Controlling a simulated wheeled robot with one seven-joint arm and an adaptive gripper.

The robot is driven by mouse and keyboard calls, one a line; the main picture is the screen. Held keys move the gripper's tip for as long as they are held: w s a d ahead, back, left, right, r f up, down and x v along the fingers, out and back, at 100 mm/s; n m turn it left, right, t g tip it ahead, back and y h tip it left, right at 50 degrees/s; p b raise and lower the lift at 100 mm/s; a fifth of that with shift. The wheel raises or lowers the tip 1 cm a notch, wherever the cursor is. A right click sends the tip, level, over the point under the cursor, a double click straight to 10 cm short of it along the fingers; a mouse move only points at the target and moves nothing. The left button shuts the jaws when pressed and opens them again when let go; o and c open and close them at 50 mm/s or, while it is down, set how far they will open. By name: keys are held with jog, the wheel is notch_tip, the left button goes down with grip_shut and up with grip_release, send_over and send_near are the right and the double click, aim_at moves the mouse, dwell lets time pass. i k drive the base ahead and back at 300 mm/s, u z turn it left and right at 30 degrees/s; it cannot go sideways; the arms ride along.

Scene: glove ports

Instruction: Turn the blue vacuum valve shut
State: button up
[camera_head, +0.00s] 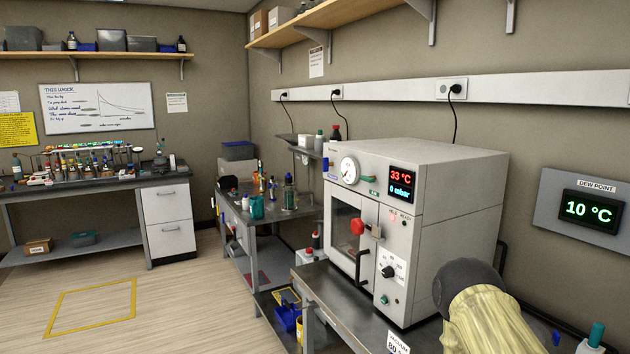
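A white vacuum oven (440,205) stands on a grey bench on the right. A small blue part (325,164) shows at the upper left edge of its front; it may be the blue valve, but it is too small to tell its handle's position. A round dial gauge (349,170) is just right of it. The oven's display (402,184) reads 33 °C and 0 mbar. A rounded dark grey and beige part of my arm is at the bottom right, in front of the oven. My gripper's fingers do not show.
A lower dark bench (290,212) with bottles stands left of the oven. A bottle with a teal cap (596,334) is at the bottom right corner. The wooden floor (170,300) at the left is clear, with a yellow taped outline.

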aim_at(326, 163)
jog(key=z, duration=0.2)
jog(key=k, duration=0.4)
jog(key=u, duration=1.4)
jog(key=i, duration=2.2)
jog(key=z, duration=0.95)
